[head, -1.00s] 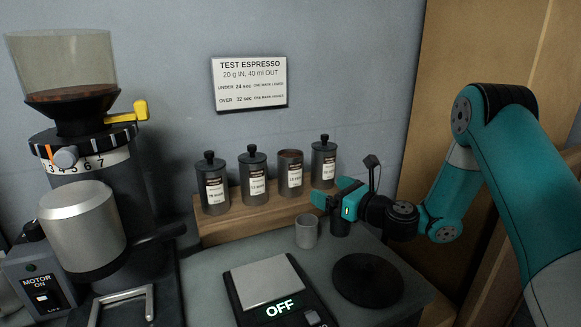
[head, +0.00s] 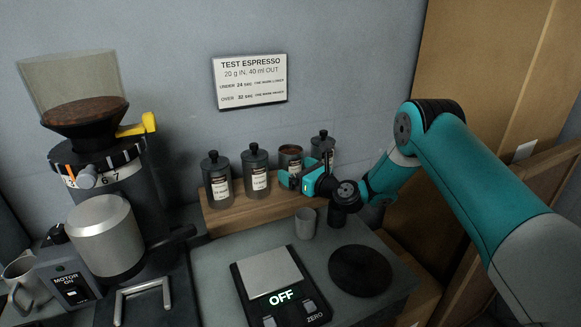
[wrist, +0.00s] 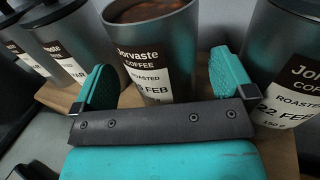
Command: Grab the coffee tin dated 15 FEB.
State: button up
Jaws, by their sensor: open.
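An open-topped dark tin (head: 291,152), filled with brown coffee, is third from the left in the row of tins. In the wrist view this tin (wrist: 160,50) shows a "Jorvaste coffee, roasted" label ending in FEB; the day number is partly hidden. My gripper (wrist: 163,88) is open, with one teal finger on each side of this tin in the picture. I cannot tell whether the fingers touch it. In the head view my gripper (head: 305,180) is in front of the tin and covers its lower part.
A lidded tin (wrist: 290,60) dated 22 FEB stands close on the right. Two lidded tins (head: 217,178) (head: 256,172) stand on the left. All are on a wooden shelf (head: 235,213). A small cup (head: 305,223), scale (head: 275,285) and round black pad (head: 360,271) are below.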

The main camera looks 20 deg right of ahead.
jog(key=shift+x, duration=1.25)
jog(key=c, duration=1)
jog(key=shift+c, duration=0.5)
jog(key=shift+r, duration=0.2)
